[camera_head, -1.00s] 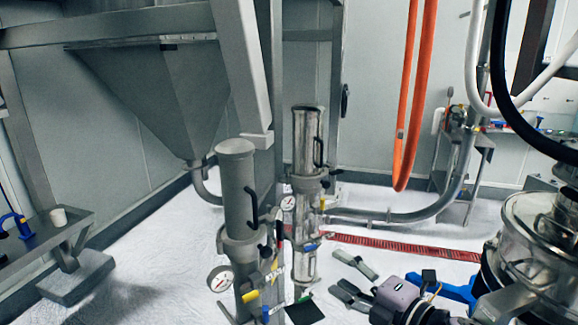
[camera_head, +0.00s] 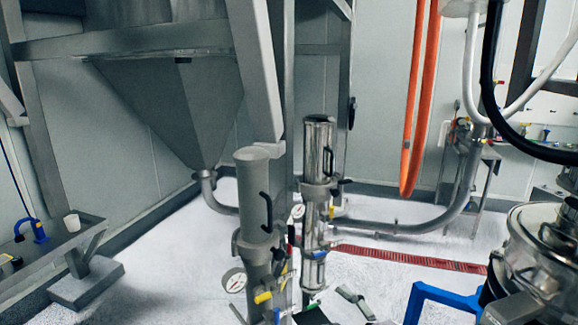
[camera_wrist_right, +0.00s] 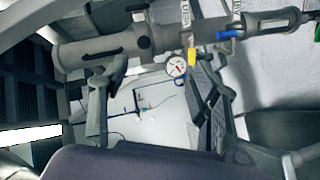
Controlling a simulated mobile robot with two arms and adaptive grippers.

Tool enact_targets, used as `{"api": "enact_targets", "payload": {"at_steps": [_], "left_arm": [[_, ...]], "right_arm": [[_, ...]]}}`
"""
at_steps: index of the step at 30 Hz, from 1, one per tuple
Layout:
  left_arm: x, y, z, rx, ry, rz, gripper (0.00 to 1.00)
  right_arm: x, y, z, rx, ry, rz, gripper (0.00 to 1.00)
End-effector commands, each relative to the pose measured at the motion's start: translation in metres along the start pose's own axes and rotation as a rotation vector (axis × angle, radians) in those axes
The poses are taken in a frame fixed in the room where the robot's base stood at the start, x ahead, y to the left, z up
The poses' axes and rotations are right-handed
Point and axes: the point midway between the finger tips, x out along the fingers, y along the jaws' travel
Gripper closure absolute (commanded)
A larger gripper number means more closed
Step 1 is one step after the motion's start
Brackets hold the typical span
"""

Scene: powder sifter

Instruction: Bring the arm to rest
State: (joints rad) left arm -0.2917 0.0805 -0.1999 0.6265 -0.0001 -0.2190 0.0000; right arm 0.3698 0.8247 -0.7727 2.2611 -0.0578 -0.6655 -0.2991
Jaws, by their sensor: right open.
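My right gripper (camera_head: 356,303) shows only in part at the bottom edge of the head view, low over the white floor and right of the two upright cylinders; its body is cut off. In the right wrist view my right gripper (camera_wrist_right: 160,75) has its two fingers spread wide with nothing between them. Beyond the fingers a grey pipe with valves (camera_wrist_right: 100,48) and a round gauge (camera_wrist_right: 176,67) cross the picture; the distance to them is hard to tell. My left gripper is in neither view.
A grey cylinder (camera_head: 258,205) and a shiny steel cylinder (camera_head: 318,150) stand mid-view. A steel vessel (camera_head: 540,250) and blue frame (camera_head: 440,295) are at right. Orange hoses (camera_head: 418,100) hang behind. Floor shows behind the gripper.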

Motion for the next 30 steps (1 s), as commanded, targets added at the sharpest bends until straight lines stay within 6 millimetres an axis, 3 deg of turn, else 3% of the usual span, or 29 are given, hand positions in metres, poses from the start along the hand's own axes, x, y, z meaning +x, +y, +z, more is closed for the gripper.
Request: {"api": "enact_targets", "payload": {"at_steps": [5, 8, 15, 21, 26, 30], "left_arm": [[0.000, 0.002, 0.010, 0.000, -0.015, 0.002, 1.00], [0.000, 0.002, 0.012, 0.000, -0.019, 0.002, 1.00], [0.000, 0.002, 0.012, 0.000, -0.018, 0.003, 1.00], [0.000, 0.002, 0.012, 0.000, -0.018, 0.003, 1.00], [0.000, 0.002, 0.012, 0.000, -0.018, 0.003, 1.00], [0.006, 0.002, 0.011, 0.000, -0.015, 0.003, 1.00]], "right_arm": [[-0.016, -0.046, 0.011, 0.300, -0.160, -0.069, 0.43], [-0.038, -0.084, 0.027, 0.516, -0.310, -0.125, 0.43], [-0.123, -0.181, 0.062, 0.964, -0.721, -0.271, 0.43], [-0.190, -0.236, 0.068, 1.174, -0.982, -0.357, 0.43], [-0.239, -0.268, 0.064, 1.296, -1.159, -0.413, 0.43], [-0.217, -0.307, 0.085, 1.281, -1.158, -0.424, 0.43]]}}
